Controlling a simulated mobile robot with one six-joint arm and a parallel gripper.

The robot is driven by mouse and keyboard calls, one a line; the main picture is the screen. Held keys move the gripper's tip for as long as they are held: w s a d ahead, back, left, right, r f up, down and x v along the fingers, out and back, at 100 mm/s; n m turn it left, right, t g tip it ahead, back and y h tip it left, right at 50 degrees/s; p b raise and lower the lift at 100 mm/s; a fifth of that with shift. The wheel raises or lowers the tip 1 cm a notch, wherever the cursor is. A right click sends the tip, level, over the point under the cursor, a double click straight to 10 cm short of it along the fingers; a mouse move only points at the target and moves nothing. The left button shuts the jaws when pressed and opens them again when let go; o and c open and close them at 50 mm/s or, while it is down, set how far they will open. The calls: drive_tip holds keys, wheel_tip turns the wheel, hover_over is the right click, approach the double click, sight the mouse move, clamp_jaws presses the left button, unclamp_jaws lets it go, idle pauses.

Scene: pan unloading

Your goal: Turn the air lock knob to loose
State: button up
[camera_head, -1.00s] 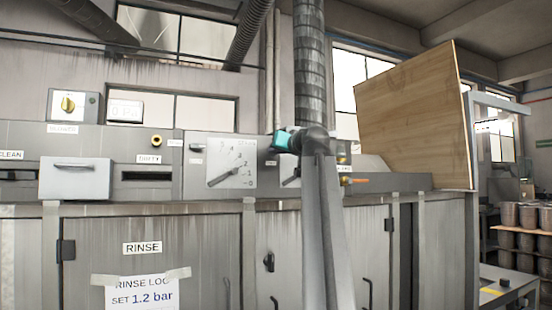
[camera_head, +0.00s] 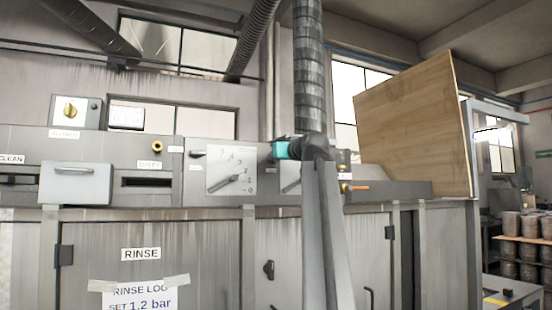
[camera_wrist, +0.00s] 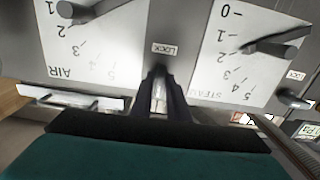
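My gripper (camera_wrist: 160,80) points at the grey panel between the two dials, just below a LOCK label (camera_wrist: 165,48) in the wrist view. Its two dark fingers stand close together with a thin light gap between them. The air lock knob is hidden at or behind the fingertips; I cannot tell whether they touch it. The AIR dial (camera_wrist: 85,35) is on the left in the wrist view, upside down. In the head view my teal gripper body covers part of this dial (camera_head: 290,177).
The STEAM dial (camera_head: 230,168) is beside it, with its own small dark lock knob (camera_wrist: 291,98) in the wrist view. A wooden board (camera_head: 410,125) stands at right.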

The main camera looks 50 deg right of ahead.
drive_tip(key=shift+o, duration=1.4)
drive_tip(key=shift+s+a, duration=0.1)
drive_tip(key=shift+s, duration=0.1)
drive_tip(key=p+v, duration=1.2)
drive_tip(key=v, duration=0.1)
drive_tip(key=shift+s+p, duration=0.2)
drive_tip(key=shift+p, duration=0.2)
drive_tip(key=shift+a+f, duration=0.1)
